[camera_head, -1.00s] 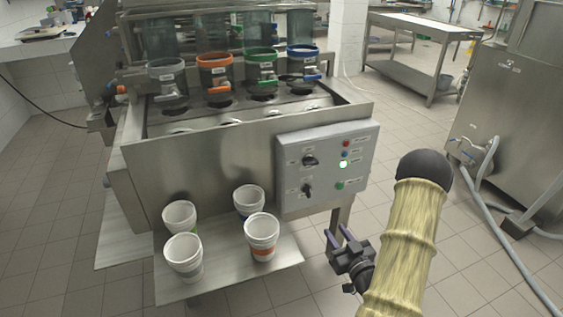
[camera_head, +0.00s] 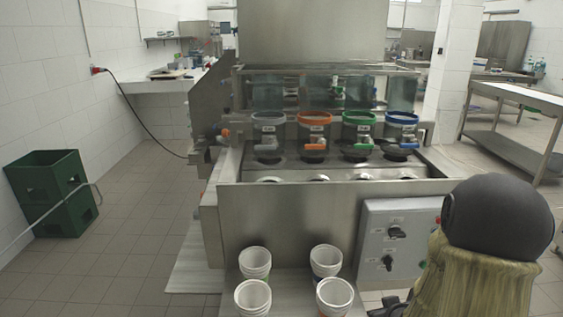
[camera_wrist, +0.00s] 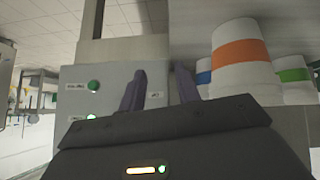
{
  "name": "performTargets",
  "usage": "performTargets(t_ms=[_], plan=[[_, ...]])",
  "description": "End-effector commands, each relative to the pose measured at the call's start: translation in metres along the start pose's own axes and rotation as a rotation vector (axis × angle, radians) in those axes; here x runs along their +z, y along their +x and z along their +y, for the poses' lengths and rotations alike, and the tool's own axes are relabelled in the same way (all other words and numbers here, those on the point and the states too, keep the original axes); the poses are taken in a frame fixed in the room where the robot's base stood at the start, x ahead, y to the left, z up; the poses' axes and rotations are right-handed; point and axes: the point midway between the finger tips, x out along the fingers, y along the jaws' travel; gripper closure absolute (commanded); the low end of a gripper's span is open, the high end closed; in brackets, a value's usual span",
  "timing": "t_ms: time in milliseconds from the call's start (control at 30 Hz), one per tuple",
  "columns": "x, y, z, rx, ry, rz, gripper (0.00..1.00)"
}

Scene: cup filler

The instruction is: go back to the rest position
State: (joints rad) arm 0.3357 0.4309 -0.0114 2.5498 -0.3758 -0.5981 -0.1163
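My gripper (camera_wrist: 160,88) is open in the wrist view, its two dark fingers apart with nothing between them. In the head view only part of my gripper (camera_head: 388,307) shows at the bottom edge, half hidden by my arm. A control panel (camera_head: 397,238) is on the machine's front right; it also shows behind the fingers in the wrist view (camera_wrist: 108,85). White cups (camera_head: 255,260) stand on the low front shelf, to the left of my gripper. In the wrist view an orange-banded cup (camera_wrist: 241,55) is right of the fingers, with blue-banded and green-banded cups behind it.
The steel filling machine (camera_head: 290,215) stands ahead, with grey, orange, green and blue dispensers on it. Green crates (camera_head: 58,190) stand on the floor at left. A steel table (camera_head: 510,145) is at the back right. Tiled floor between crates and machine is clear.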

Motion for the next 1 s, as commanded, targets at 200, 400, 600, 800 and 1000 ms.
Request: performTargets(t_ms=[200, 400, 600, 800, 1000], plan=[[0.0, -0.039, -0.033, 0.001, 0.044, -0.185, 0.67], [0.009, -0.078, -0.064, -0.021, 0.101, -0.337, 0.67], [0.019, -0.111, -0.09, -0.053, 0.143, -0.447, 0.67], [0.015, -0.144, -0.103, -0.075, 0.168, -0.515, 0.67], [-0.005, -0.165, -0.098, -0.075, 0.167, -0.514, 0.67]])
